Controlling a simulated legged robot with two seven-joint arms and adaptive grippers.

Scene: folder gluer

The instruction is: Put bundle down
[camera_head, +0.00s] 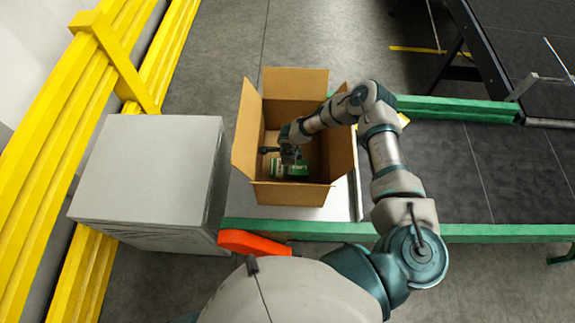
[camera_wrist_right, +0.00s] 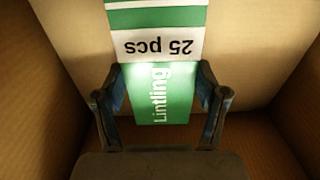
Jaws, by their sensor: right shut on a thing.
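The bundle (camera_head: 292,169) is green and white, and it is inside an open cardboard box (camera_head: 292,194). In the right wrist view the bundle (camera_wrist_right: 160,60) shows the printed words "Lintling" and "25 pcs". My right gripper (camera_head: 288,158) reaches down into the box. In the right wrist view its two fingers (camera_wrist_right: 160,88) are on either side of the bundle, shut on it. The box walls surround the gripper. I cannot tell whether the bundle touches the box floor. My left gripper is not in view.
The box stands with its flaps open at the end of a green-railed conveyor (camera_head: 510,233). A grey block or stack (camera_head: 150,165) stands to the left of the box, beside yellow rails (camera_head: 70,110). An orange part (camera_head: 252,242) lies just in front.

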